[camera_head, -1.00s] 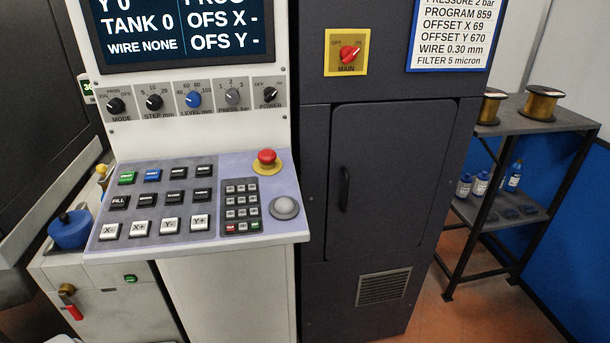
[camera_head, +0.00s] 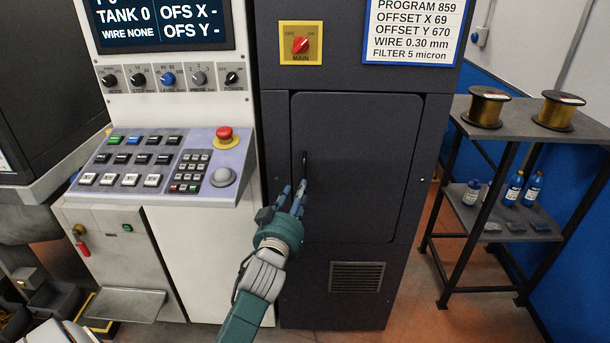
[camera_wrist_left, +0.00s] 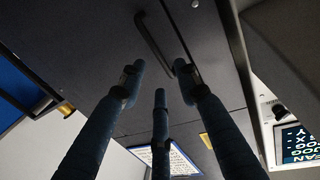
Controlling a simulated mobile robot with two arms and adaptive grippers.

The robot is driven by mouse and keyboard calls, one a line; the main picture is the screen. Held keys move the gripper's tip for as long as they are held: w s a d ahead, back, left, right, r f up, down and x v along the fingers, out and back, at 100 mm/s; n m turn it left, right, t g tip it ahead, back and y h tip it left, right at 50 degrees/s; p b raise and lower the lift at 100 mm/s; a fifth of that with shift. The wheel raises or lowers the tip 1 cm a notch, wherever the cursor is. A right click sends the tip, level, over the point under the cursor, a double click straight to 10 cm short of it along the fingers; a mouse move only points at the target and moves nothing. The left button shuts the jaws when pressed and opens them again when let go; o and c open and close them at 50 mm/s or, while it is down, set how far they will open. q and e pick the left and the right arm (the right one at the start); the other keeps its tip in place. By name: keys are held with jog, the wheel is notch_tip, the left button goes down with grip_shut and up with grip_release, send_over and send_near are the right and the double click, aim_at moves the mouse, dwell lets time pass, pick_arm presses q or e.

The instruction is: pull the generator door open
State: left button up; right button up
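The generator door (camera_head: 365,160) is a dark grey panel in the dark cabinet, and it looks shut. Its black vertical handle (camera_head: 304,162) is near the door's left edge, partly hidden by my fingers. My left gripper (camera_head: 292,190) is at the handle's lower end with its fingers pointing at the door. In the left wrist view the three blue fingers of the gripper (camera_wrist_left: 159,75) are spread apart. The handle (camera_wrist_left: 153,42) lies ahead between the two outer fingertips there. I cannot tell whether any finger touches it. My right gripper is not in view.
The control console (camera_head: 150,165) with buttons and a red stop button (camera_head: 224,133) stands close left of my arm. A rack (camera_head: 530,125) with wire spools and bottles stands to the right. Some floor between the cabinet and the rack is clear.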

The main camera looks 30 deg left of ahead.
pick_arm(q)
jog(key=p+x, duration=0.1)
jog(key=x, duration=0.8)
jog(key=shift+w+d+f, duration=0.1)
jog(key=shift+w+f, duration=0.05)
jog(key=shift+w, duration=0.15)
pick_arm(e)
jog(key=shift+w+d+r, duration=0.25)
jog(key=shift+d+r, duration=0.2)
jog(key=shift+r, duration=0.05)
pick_arm(q)
grip_shut()
